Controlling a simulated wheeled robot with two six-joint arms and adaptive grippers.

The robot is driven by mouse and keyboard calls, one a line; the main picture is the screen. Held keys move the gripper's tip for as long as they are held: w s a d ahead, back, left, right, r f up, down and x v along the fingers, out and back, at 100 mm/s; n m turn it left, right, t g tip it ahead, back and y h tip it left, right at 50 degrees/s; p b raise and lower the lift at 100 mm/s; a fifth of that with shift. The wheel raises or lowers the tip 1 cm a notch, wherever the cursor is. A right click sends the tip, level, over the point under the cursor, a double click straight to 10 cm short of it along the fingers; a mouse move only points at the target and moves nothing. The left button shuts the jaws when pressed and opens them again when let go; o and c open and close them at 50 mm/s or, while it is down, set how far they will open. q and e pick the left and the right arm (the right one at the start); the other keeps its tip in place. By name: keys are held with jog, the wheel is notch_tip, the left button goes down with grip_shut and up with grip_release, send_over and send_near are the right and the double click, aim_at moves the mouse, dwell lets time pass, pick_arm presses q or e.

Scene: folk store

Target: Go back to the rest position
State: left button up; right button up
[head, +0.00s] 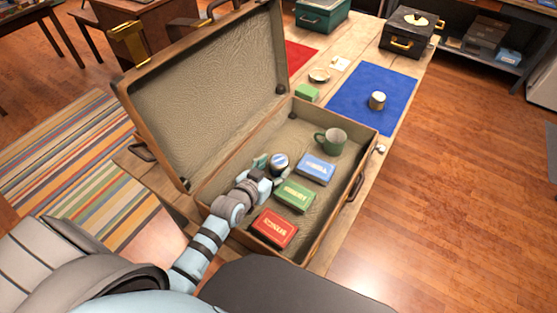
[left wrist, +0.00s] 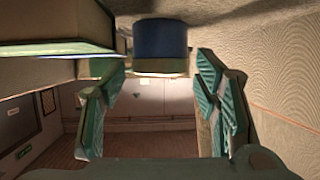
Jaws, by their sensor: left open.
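My left gripper (head: 266,174) reaches into the open suitcase (head: 268,106), low over its floor. In the left wrist view its two fingers (left wrist: 162,110) are spread apart. A small blue and white tin (head: 279,161) stands at the fingertips in the head view. It also shows in the left wrist view (left wrist: 160,42), just beyond the open fingers; I cannot tell whether they touch it. My right gripper is not in view.
The suitcase also holds a green mug (head: 330,141), a blue box (head: 315,168), a green box (head: 295,196) and a red box (head: 273,229). Its raised lid (head: 205,75) stands at the left. A blue mat (head: 372,97) with a small can (head: 377,100) lies beyond.

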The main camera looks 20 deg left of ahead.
pick_arm(q)
jog(key=v, duration=0.3)
jog(key=shift+s+r, duration=0.15)
